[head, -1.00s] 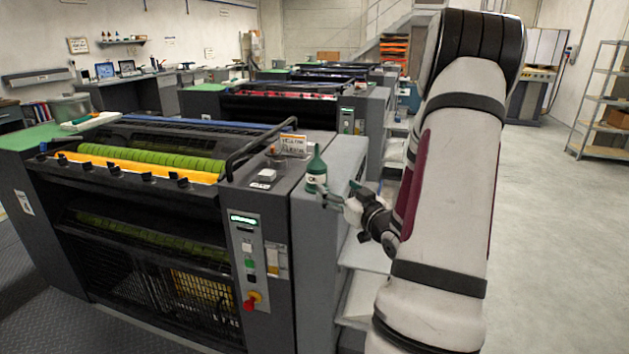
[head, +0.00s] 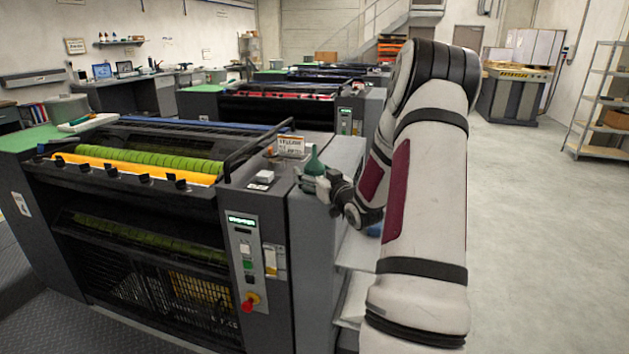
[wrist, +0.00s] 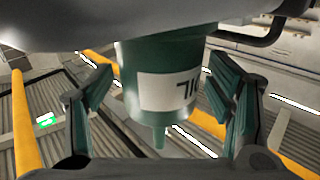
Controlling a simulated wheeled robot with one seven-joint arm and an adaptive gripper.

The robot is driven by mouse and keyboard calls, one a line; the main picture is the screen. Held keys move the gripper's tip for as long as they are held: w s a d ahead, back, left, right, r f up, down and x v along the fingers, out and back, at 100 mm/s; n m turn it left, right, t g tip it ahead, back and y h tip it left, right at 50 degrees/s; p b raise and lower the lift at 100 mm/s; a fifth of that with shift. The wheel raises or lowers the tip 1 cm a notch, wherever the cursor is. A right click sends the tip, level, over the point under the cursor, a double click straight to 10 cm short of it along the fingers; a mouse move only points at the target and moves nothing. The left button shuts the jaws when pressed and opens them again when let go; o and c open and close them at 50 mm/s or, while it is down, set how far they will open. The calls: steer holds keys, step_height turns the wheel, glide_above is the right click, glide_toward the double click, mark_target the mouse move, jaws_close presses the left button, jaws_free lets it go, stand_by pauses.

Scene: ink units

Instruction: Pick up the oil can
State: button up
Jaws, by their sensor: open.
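The oil can (head: 315,163) is dark green with a pointed spout. It stands upright on the grey top at the right end of the nearest press, its lower part hidden behind my gripper (head: 312,184). In the wrist view the oil can (wrist: 185,55) appears upside down, with a white label lettered in black. It lies between the two green-padded fingers of my gripper (wrist: 165,88). The fingers are open, with a visible gap on each side of the can.
A small sign (head: 291,146) and a white-topped box (head: 265,177) sit just left of the can on the press (head: 315,230). A dark rail (head: 262,145) curves over the press's rollers. Open floor (head: 540,230) lies to the right.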

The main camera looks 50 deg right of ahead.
steer(key=c, duration=1.6)
steer(key=shift+r, duration=0.1)
